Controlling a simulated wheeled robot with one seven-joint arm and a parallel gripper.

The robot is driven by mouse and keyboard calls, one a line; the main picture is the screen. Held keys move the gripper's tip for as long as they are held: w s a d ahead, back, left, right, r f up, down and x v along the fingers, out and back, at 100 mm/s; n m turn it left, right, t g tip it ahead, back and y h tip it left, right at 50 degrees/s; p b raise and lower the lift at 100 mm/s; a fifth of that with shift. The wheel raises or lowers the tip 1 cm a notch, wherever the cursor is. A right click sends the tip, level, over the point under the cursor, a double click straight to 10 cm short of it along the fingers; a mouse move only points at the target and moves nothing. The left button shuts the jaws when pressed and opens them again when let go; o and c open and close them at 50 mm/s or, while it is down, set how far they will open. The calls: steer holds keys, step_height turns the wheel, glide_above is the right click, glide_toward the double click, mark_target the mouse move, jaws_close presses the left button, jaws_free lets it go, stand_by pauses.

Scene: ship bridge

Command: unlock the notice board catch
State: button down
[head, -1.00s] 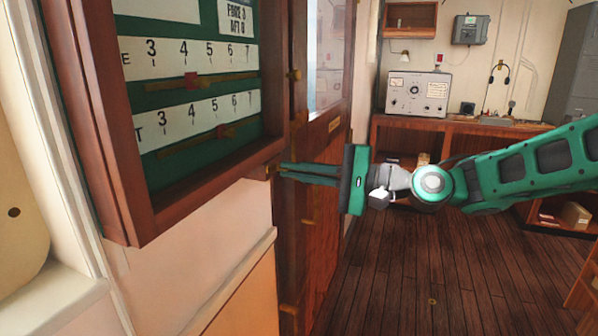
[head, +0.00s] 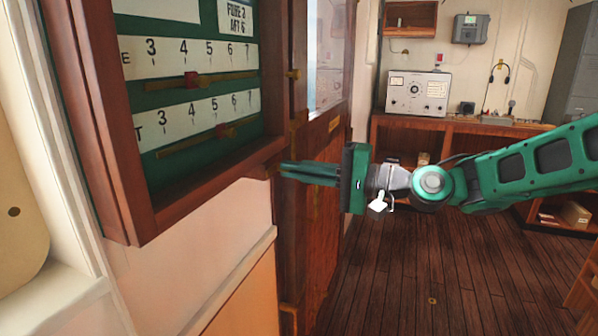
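The notice board (head: 190,98) hangs on the left wall, with a dark wood frame and a green face carrying number scales and red sliders. Its catch (head: 269,172) is a small brass piece at the lower right corner of the frame, mostly hidden behind my fingertips. My gripper (head: 282,169) reaches in from the right, with its two green fingers close together and their tips at the catch. The fingers look shut on it, though the contact itself is too small to see clearly.
A wooden door (head: 325,200) with brass fittings stands just behind and right of the board. A wooden counter (head: 450,130) with a radio set (head: 417,93) is at the back. The plank floor (head: 420,270) below my arm is clear.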

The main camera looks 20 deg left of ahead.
steer(key=c, duration=2)
jaws_free()
steer(key=shift+w+a, duration=0.1)
steer(key=shift+w, duration=0.05)
steer(key=d, duration=1)
steer(key=shift+s+d+f, duration=0.1)
steer(key=shift+s+d, duration=0.3)
steer(key=shift+f, duration=0.1)
